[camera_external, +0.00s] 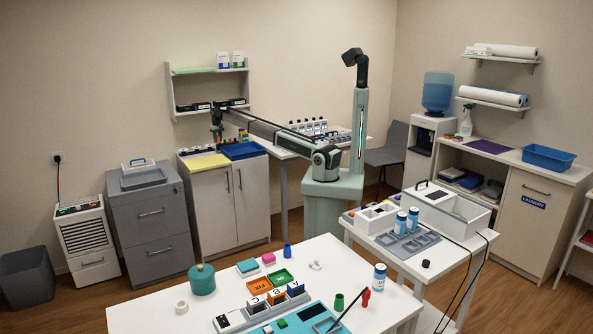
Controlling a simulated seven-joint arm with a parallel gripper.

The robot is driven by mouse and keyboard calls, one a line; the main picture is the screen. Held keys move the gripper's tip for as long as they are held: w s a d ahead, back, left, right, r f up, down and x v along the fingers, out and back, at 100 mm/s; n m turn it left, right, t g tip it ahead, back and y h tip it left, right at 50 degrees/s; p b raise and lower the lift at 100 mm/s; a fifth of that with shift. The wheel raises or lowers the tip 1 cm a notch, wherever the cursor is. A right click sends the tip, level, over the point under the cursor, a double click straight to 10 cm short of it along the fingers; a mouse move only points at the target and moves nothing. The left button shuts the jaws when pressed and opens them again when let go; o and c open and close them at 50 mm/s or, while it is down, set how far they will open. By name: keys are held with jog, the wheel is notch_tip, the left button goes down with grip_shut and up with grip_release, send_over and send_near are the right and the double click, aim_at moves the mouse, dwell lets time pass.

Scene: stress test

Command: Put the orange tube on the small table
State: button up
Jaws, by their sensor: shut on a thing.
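My gripper (217,133) is at the far end of my outstretched arm, above the white cabinet at the back left. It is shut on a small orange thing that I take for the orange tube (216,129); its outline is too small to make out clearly. It appears near the back edge of the yellow mat (206,162) and left of the blue tray (243,151). Whether it touches the cabinet top cannot be told. A small white table (461,265) stands right of centre, with a white box, bottles and a grey tray on it.
A larger white table (150,314) in front holds a teal jar (202,279), coloured trays and cups. A wall shelf (206,92) hangs just above my gripper. Behind my arm stands a desk with a rack (309,127). A grey chair (390,142) stands behind my base.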

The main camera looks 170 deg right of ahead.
jog(key=shift+s+d+r+m, duration=0.15)
jog(key=shift+s+d+m, duration=0.15)
jog(key=shift+d+m, duration=0.6)
jog(key=shift+a+f+m, duration=0.15)
jog(key=shift+f+m, duration=0.1)
jog(key=shift+m, duration=0.05)
jog(key=shift+f, duration=4.8)
jog(key=shift+f, duration=0.15)
jog(key=o, duration=0.7)
jog(key=shift+o, duration=0.2)
notch_tip(320, 180, up, 12)
jog(key=shift+r, duration=0.2)
jog(key=shift+c, duration=0.3)
